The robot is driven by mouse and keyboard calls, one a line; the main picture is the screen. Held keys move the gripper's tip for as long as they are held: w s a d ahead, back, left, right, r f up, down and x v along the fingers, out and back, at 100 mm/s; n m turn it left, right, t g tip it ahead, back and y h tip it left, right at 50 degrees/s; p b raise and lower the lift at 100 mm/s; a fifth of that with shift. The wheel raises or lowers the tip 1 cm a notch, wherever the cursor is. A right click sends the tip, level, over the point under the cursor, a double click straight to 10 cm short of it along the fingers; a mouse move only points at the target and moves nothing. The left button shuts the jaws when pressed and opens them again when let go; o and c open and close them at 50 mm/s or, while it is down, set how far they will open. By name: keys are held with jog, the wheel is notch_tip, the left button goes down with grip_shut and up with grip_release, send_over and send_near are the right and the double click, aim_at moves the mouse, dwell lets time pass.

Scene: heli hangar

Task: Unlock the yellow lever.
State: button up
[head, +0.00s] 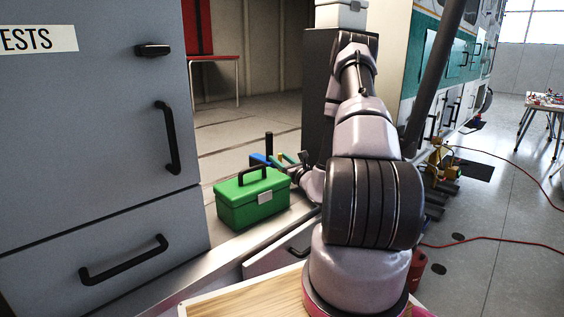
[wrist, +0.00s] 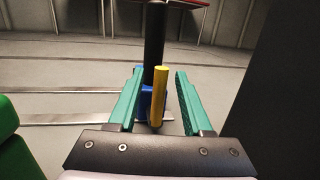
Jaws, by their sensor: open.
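The yellow lever (wrist: 159,95) stands upright in the wrist view, between the two teal fingers of my gripper (wrist: 160,73). My gripper is open, with a visible gap on each side of the lever. Behind the lever are a blue part (wrist: 146,98) and a tall black post (wrist: 154,45). In the head view my gripper (head: 284,159) is small, beside the blue part (head: 258,158) and the black post (head: 269,143). My arm hides part of this area, and the lever is hard to make out there.
A green toolbox (head: 252,197) stands on the ledge close to the left of my gripper; its edge shows in the wrist view (wrist: 20,150). A dark cabinet (head: 317,100) rises on the right. Grey drawers (head: 90,150) stand at left. Open floor lies behind the post.

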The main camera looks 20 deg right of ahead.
jog(key=s, duration=0.3)
jog(key=s+d, duration=0.1)
jog(key=s, duration=0.3)
jog(key=s+f, duration=0.1)
jog(key=s, duration=0.2)
jog(key=shift+s+d+f, duration=0.1)
jog(key=shift+s+d, duration=0.2)
jog(key=shift+d, duration=0.05)
